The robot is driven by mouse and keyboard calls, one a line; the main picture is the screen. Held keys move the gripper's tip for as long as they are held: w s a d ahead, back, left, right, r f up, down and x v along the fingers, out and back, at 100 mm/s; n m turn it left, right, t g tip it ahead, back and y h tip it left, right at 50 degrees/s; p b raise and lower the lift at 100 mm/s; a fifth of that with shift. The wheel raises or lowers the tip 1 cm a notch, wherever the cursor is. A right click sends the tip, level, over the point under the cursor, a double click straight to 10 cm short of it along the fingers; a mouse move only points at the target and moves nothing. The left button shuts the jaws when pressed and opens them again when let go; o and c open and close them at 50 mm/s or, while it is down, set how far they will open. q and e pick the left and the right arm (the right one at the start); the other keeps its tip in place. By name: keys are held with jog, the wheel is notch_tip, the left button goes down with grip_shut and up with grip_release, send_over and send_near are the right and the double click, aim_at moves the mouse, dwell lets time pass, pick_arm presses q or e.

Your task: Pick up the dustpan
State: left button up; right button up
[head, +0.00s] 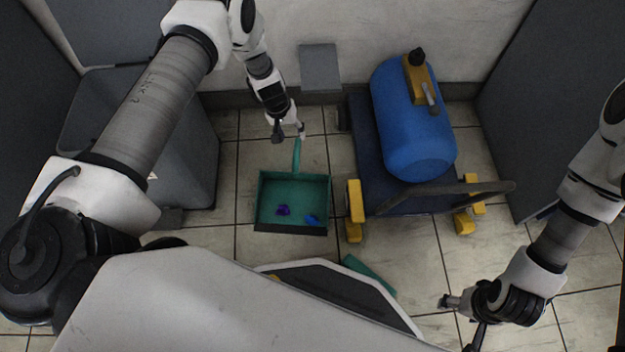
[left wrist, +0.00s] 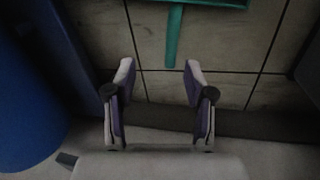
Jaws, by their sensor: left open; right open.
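The green dustpan (head: 293,187) lies on the tiled floor in the middle of the head view, its handle (head: 297,152) pointing away from me toward the wall. Its pan holds a purple scrap (head: 283,210) and a blue scrap (head: 311,219). My left gripper (head: 290,133) is at the far end of the handle. In the left wrist view my left gripper (left wrist: 158,85) is open, and the handle (left wrist: 174,40) ends just beyond and between its fingertips, with nothing held. My right gripper (head: 461,322) is open and empty at the lower right, far from the dustpan.
A blue tank (head: 412,120) stands on a dark cart with yellow wheels (head: 354,211), right of the dustpan. A grey bin (head: 190,160) stands to the left. Another green item (head: 368,272) lies partly hidden by my base. Floor between dustpan and cart is narrow.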

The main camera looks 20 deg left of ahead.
pick_arm(q)
jog(key=b, duration=0.4)
send_over(295, 157)
jog(key=a, duration=0.1)
jog(key=s+a+x, duration=0.1)
jog(key=x, duration=0.7)
jog(key=b+x, duration=0.1)
jog(key=x, duration=0.1)
jog(key=b+x, duration=0.2)
jog(key=x, duration=0.1)
jog(key=b+x, duration=0.2)
jog(key=x, duration=0.1)
jog(key=shift+a+f, duration=0.1)
jog(key=shift+a, duration=0.3)
grip_shut()
pick_arm(e)
notch_tip(295, 157, down, 12)
jog(key=shift+w, duration=0.15)
